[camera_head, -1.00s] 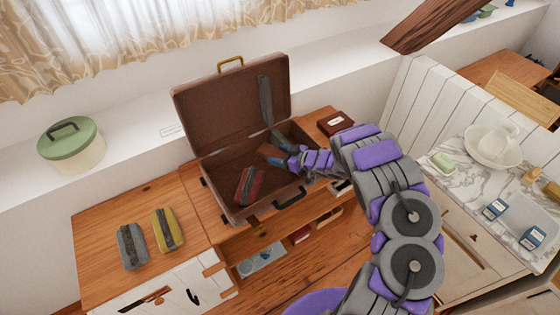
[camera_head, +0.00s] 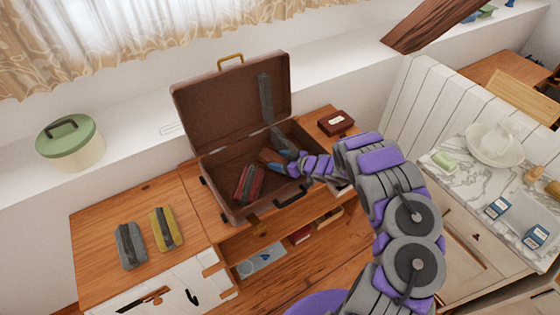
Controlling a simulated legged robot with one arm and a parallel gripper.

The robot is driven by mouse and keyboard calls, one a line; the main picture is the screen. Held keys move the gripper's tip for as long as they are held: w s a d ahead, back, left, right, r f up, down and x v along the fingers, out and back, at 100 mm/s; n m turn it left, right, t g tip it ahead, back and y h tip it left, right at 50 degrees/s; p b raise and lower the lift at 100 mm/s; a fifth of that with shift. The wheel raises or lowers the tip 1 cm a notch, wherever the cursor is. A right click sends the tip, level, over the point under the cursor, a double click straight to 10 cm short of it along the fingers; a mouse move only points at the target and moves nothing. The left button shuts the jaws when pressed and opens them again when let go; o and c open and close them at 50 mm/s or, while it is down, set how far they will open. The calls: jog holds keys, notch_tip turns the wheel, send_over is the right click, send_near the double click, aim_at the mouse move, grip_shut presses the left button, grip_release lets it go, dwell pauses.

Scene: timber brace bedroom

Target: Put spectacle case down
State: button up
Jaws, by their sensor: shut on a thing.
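An open brown suitcase (camera_head: 222,206) stands on the wooden cabinet with its lid raised at the back. A red case with a grey band (camera_head: 248,183) lies in the suitcase, left of and nearer than my gripper.
A grey case (camera_head: 130,245) and a yellow case (camera_head: 167,229) lie on the cabinet top (camera_head: 100,220) at left. A dark red box (camera_head: 335,123) sits right of the suitcase. A green-lidded pot (camera_head: 70,142) stands on the sill.

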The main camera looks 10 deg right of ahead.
jog(key=o, duration=0.7)
jog(key=shift+s+f, duration=0.1)
jog(key=shift+f, duration=0.15)
jog(key=o, duration=0.4)
jog(key=shift+s+f, duration=0.1)
jog(key=shift+c, duration=0.2)
